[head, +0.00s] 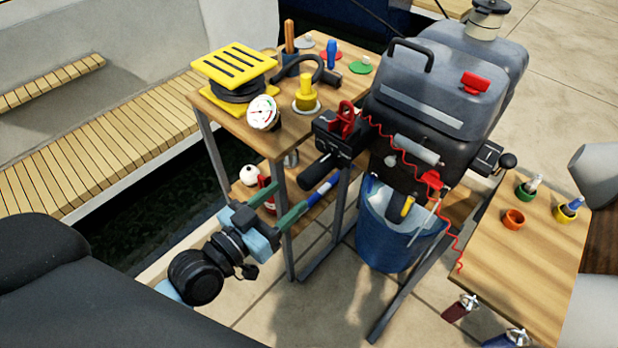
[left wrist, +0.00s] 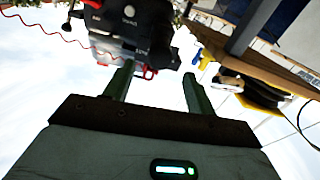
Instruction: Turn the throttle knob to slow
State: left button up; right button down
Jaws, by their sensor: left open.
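The outboard motor (head: 430,95) is dark grey and stands at the top middle of the head view. A black cylindrical grip (head: 318,172) sticks out from its control block (head: 338,140) toward my left gripper. I cannot tell for sure which part is the throttle knob. My left gripper (head: 290,197) is open and empty, below and left of the grip and apart from it. In the left wrist view its two green fingers (left wrist: 158,85) are spread. Beyond them shows the dark control face (left wrist: 130,22) with small white lettering, too blurred to read. My right gripper is not in view.
A wooden table (head: 235,118) with a yellow slotted block and a gauge stands left of the motor. A blue bucket (head: 385,240) is below it. A red coiled cord (head: 400,150) hangs across its front. A side table (head: 530,255) with small cups is at right.

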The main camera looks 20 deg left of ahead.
aim_at(301, 185)
pick_arm(q)
jog(key=x, duration=0.7)
jog(key=shift+w+d, duration=0.1)
jog(key=shift+w, duration=0.15)
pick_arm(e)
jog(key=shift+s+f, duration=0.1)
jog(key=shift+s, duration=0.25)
pick_arm(q)
jog(key=c, duration=1)
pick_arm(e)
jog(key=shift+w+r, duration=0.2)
